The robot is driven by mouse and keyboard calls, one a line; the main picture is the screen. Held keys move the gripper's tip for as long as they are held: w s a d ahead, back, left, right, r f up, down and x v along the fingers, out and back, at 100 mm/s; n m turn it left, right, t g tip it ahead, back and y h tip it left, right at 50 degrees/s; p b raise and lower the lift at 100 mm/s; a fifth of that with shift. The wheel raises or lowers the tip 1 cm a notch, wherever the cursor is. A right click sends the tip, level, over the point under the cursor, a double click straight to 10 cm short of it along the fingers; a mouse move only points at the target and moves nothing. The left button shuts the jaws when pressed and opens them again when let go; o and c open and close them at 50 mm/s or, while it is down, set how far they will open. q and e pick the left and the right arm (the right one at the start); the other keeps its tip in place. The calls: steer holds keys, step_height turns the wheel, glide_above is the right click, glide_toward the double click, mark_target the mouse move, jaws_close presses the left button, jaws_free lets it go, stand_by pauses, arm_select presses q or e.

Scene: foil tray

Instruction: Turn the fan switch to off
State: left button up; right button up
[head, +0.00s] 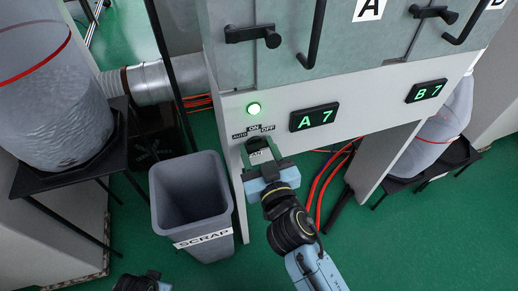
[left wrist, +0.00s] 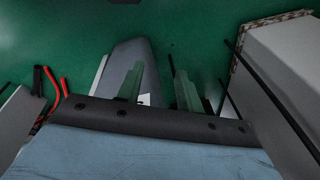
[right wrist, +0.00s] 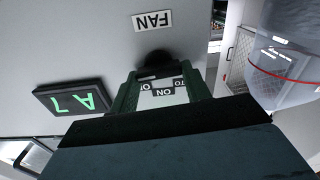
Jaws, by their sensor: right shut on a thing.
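The fan switch is a dark round knob (right wrist: 155,62) on the pale panel, with a FAN label (right wrist: 153,20) beside it in the right wrist view. AUTO, ON and OFF labels (head: 254,130) sit around the switch. My right gripper (head: 258,148) is at the switch, and its fingers (right wrist: 158,78) are shut on the knob. The gripper hides most of the knob, so I cannot tell which label it points to. My left gripper (left wrist: 157,82) is open and empty, low over the green floor.
A grey SCRAP bin (head: 205,205) stands just left of my right gripper. Lit displays A7 (head: 314,117) and B7 (head: 427,91) are on the panel. Black door handles (head: 252,34) stick out above. Red hoses (head: 322,185) run below. A bagged container (head: 55,100) stands at left.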

steer(key=shift+n, duration=1.2)
steer(key=n, duration=0.3)
steer(key=shift+a+n, duration=0.15)
steer(key=shift+n, duration=0.25)
arm_select(q)
steer(key=shift+s+a+f+p, duration=0.15)
steer(key=shift+s+f+p, duration=0.15)
steer(key=shift+s+f, duration=0.35)
arm_select(e)
steer(key=shift+s+n, duration=0.1)
steer(key=shift+n, duration=0.7)
arm_select(q)
steer(key=shift+w+f, duration=0.1)
steer(key=shift+f, duration=0.05)
arm_select(e)
steer(key=o, duration=1)
steer(key=shift+f, duration=0.1)
